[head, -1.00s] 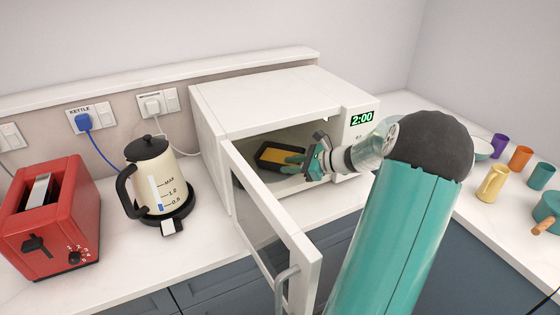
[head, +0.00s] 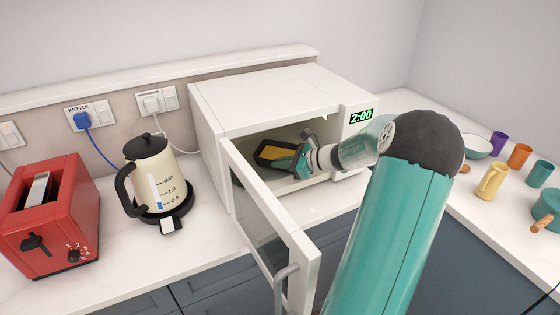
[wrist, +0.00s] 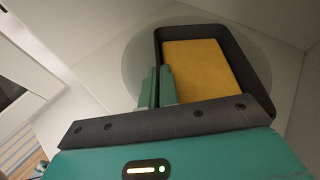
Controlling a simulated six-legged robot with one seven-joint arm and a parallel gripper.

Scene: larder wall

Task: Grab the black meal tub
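The black meal tub (head: 271,153) with a yellow top or filling sits inside the open microwave (head: 262,96). In the wrist view the tub (wrist: 205,32) rests on the round glass turntable (wrist: 137,62). My gripper (wrist: 157,86) reaches in through the opening; it also shows in the head view (head: 285,164). Its two teal fingers are close together at the tub's left wall in the wrist view, one outside and one inside, and look closed on that wall. The tub's near edge is hidden behind my gripper.
The microwave door (head: 270,225) stands open towards the front left, close to my arm. A cream kettle (head: 152,175) and red toaster (head: 50,218) stand at left. Several mugs (head: 493,181) and a teal pot (head: 548,207) stand on the right counter.

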